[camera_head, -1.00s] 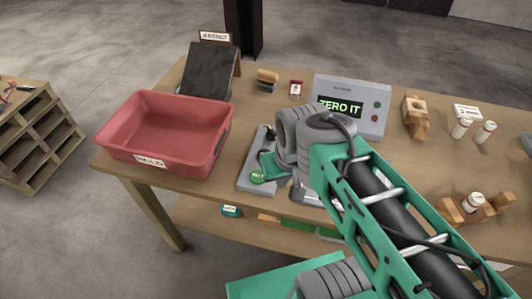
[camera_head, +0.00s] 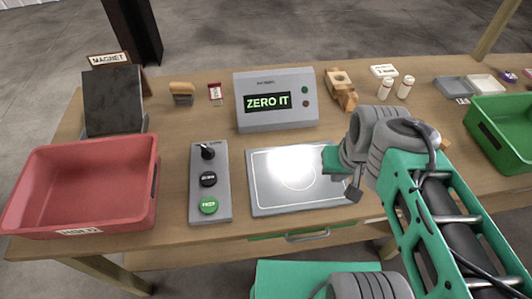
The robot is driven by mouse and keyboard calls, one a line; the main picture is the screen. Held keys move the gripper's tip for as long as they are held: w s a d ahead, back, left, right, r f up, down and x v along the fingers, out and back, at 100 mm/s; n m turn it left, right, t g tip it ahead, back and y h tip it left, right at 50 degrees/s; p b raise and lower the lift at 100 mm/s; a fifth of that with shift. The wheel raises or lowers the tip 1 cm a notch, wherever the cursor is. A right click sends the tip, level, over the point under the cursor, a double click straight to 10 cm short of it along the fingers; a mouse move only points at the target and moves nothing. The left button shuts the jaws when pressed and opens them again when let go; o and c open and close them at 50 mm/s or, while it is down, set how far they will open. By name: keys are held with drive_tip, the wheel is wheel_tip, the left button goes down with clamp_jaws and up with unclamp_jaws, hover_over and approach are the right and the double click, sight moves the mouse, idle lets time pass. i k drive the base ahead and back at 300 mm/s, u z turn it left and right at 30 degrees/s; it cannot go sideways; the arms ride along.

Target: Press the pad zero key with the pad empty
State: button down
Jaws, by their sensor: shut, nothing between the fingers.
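The pad (camera_head: 265,199) is a flat pale plate with a thin outline, lying on the table; a bright glare sits on it and nothing rests on the part I can see. Left of it is a grey key box (camera_head: 224,208) with a black knob (camera_head: 207,152), a black key (camera_head: 208,179) that seems to read ZERO, and a green key (camera_head: 209,205). A grey display unit (camera_head: 277,123) behind reads "ZERO IT". My gripper (camera_head: 353,194) is shut and empty at the pad's right edge, apart from the keys; my wrist hides that edge.
A red bin (camera_head: 80,190) marked HOLD stands at left, a dark sloped panel (camera_head: 113,100) behind it. A wooden block (camera_head: 340,88) and white vials (camera_head: 385,88) stand at the back. A green bin (camera_head: 505,150) is at right. Space above the key box is clear.

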sight(208, 178)
drive_tip(key=z, duration=1.15)
drive_tip(key=k, duration=1.5)
drive_tip(key=u, duration=2.05)
drive_tip(key=i, duration=1)
